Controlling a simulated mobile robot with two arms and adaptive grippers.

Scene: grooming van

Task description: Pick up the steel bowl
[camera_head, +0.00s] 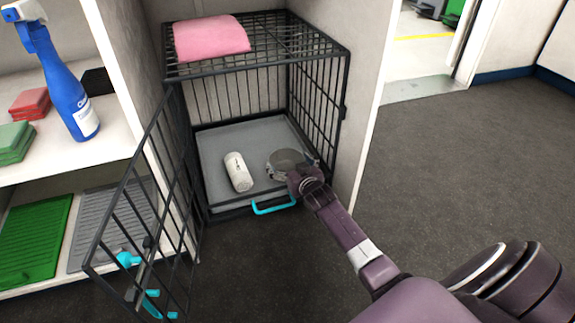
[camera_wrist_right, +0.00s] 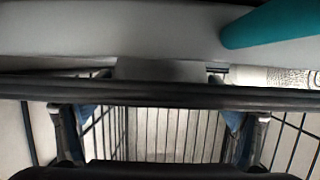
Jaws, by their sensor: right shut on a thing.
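The steel bowl (camera_head: 285,157) is a round, shiny metal bowl on the right side of the grey crate tray, near the open front. My right gripper (camera_head: 300,174) reaches in through the crate's doorway and is shut on the bowl's near side. Its fingers partly hide the bowl. In the right wrist view the two fingers (camera_wrist_right: 160,118) stand left and right of the middle, with a dark bar crossing in front; I cannot make out the bowl clearly there. My left gripper is not in view.
The black wire crate (camera_head: 340,90) has its door (camera_head: 150,200) swung open to the left. A white can (camera_head: 238,172) lies left of the bowl. A cyan handle (camera_head: 273,208) sits at the tray's (camera_head: 215,160) front. A pink towel (camera_head: 211,38) lies on top. Floor to the right is clear.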

